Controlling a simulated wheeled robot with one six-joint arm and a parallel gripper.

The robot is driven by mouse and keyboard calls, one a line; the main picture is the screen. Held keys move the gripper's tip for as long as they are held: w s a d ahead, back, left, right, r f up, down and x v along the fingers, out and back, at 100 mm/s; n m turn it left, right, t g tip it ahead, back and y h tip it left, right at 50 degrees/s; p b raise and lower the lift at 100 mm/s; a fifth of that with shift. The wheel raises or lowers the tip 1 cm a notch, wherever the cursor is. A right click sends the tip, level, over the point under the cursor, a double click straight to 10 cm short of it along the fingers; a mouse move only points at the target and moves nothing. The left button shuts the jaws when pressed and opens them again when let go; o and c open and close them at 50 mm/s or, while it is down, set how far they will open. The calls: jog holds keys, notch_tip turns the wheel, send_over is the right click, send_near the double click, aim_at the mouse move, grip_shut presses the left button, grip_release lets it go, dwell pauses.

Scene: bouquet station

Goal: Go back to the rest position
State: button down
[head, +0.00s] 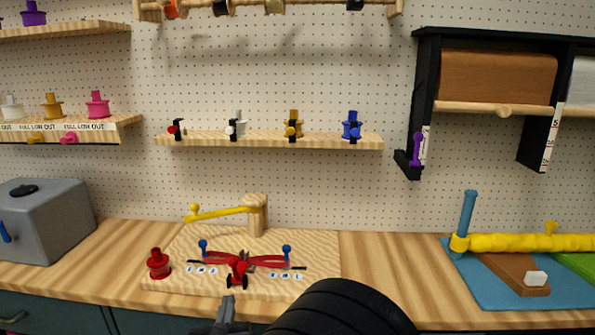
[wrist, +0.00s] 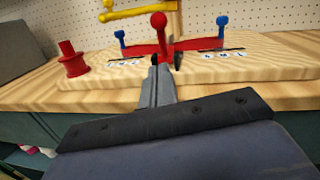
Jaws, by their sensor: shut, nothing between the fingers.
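My gripper (head: 226,310) is at the bottom of the head view, in front of the wooden board (head: 175,278). Its fingers are shut with nothing between them. The shut fingers also show in the wrist view (wrist: 160,82), pointing at the red device (head: 238,265) on the board. That device has red arms with blue knobs at both ends and a red knob in front. In the wrist view the fingertips overlap the base of the red device (wrist: 160,35); I cannot tell whether they touch it. My dark arm hides part of the counter's front edge.
A red spool (head: 158,264) stands on the board's left side. A yellow lever (head: 222,212) on a wooden post is behind. A grey box (head: 45,220) sits at left. A blue mat (head: 490,290) with a yellow roller is at right. Counter between board and mat is clear.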

jog(key=shift+f+t+b, duration=0.2)
jog(key=shift+t+b, duration=0.15)
jog(key=shift+t, duration=0.05)
